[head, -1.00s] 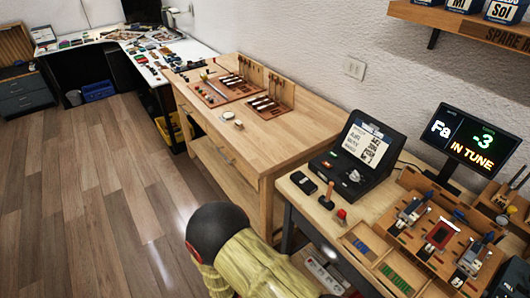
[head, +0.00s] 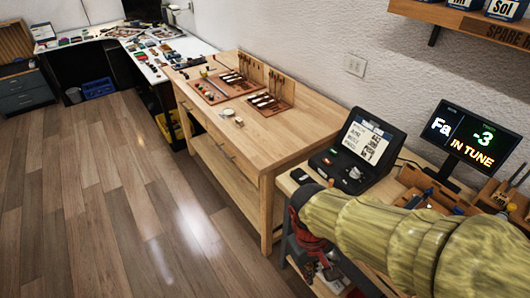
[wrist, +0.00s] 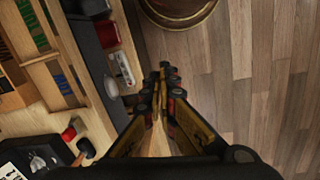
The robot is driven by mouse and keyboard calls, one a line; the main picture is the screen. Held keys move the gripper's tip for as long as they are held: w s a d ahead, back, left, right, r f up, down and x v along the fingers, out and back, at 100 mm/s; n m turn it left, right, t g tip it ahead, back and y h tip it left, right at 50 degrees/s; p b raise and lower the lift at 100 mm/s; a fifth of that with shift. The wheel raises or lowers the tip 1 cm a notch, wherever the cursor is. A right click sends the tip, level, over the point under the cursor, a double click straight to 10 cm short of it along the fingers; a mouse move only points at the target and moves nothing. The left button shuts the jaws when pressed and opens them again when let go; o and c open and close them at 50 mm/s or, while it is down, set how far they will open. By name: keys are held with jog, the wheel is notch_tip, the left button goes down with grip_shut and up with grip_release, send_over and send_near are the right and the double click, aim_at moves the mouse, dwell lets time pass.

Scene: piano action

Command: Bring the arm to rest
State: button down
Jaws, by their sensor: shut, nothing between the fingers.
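My arm, in a yellow-green sleeve, reaches across the lower right of the head view from the right edge. Its end bends down at the front left corner of the tuning table (head: 287,187). In the wrist view my gripper (wrist: 163,75) is shut with nothing between its fingertips. The fingers point down past the table's edge, with wooden floor (wrist: 225,70) to the right. In the head view my arm hides much of the table top, and the gripper's tips are hard to make out there.
A black device with a screen (head: 365,142) and a monitor reading "Fa -3 IN TUNE" (head: 468,140) stand behind my arm. A wooden workbench (head: 270,150) with tools is to the left. The wrist view shows a round wooden object (wrist: 180,12). Floor (head: 90,200) at left is clear.

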jog(key=s+d+r+m+t, duration=0.1)
jog(key=d+r+m+t, duration=0.1)
jog(key=r, duration=0.5)
jog(key=d+r+m+t+y, duration=0.1)
jog(key=d+r+m+t, duration=0.1)
jog(key=d+r+t, duration=0.2)
notch_tip(320, 180, up, 4)
jog(key=shift+s+d+m, duration=0.35)
jog(key=shift+d+m, duration=0.05)
jog(key=shift+d, duration=0.6)
